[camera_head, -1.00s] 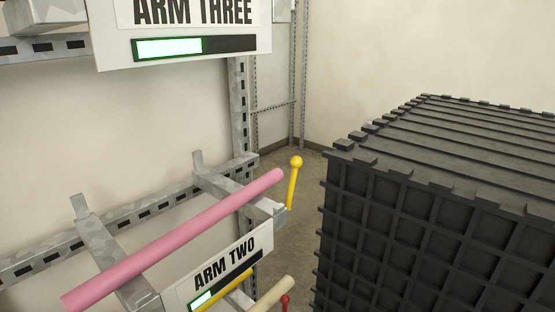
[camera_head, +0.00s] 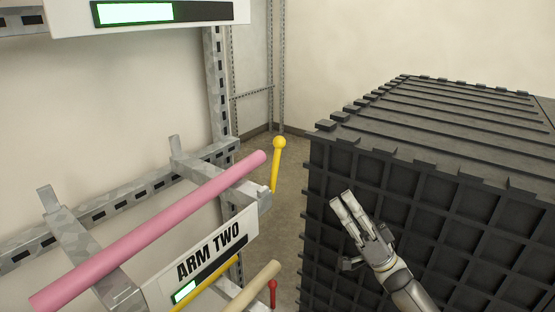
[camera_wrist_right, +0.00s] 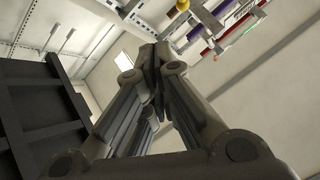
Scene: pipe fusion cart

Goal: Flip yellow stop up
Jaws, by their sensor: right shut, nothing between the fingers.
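The yellow stop (camera_head: 277,160) is a rod with a ball on top at the end of the rack arm beside the pink pipe. It points up and leans slightly right. Its yellow ball also seems to show at the top of the right wrist view (camera_wrist_right: 183,5). My right gripper (camera_head: 350,208) is shut and empty, in front of the black crate, to the right of and below the stop, apart from it. The right wrist view shows its fingers together (camera_wrist_right: 155,60). My left gripper is not in view.
The pink pipe (camera_head: 160,225) lies on metal rack arms at left. The "ARM TWO" sign (camera_head: 208,252), a beige pipe (camera_head: 252,287) and a red stop (camera_head: 272,290) are below. The black crate (camera_head: 430,170) fills the right side. A narrow gap lies between rack and crate.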

